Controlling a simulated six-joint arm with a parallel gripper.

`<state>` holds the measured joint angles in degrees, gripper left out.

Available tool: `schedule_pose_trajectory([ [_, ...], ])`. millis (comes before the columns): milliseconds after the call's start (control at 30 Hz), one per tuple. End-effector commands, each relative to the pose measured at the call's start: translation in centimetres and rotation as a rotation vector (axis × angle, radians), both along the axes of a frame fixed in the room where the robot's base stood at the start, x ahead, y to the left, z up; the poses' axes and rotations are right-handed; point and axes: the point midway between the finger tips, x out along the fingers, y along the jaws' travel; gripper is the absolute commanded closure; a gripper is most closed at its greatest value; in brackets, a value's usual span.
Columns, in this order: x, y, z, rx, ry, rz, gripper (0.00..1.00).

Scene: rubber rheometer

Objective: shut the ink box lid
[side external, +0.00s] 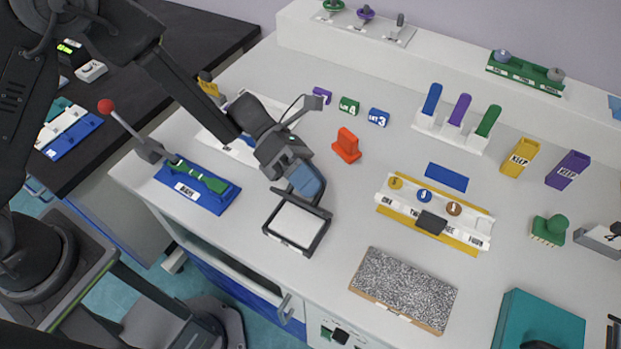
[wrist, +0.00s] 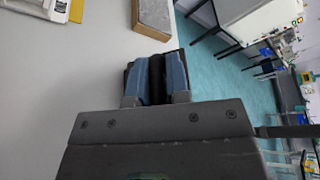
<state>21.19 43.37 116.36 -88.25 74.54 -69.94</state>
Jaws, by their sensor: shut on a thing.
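The ink box (side external: 297,227) is a small dark tray with a pale pad, near the front edge of the white bench in the side view. It is open, with the pad showing. My gripper (side external: 306,184), with blue finger pads, is right at the box's far edge. A dark strip there looks like the raised lid (side external: 301,204), mostly hidden by my fingers. In the wrist view my gripper (wrist: 155,62) is shut on a thin dark piece between the blue pads, apparently the lid. The box itself is hidden or hard to make out there.
A speckled slab (side external: 404,288) lies to the right near the front edge. A white numbered rack (side external: 438,213) stands beyond it. A blue fixture with a green bar (side external: 197,187) is at left, and an orange stamp (side external: 346,146) is behind. Bench around the box is clear.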

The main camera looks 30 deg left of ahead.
Motion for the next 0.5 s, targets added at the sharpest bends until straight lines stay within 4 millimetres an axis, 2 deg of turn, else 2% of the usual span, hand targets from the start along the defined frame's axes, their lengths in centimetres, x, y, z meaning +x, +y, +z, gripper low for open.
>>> schedule_pose_trajectory([
  [267, -0.18, 0.08, -0.31, 0.008, -0.026, 0.001, 1.0],
  [500, -0.97, 0.07, -0.3, 0.008, -0.128, 0.0, 1.0],
])
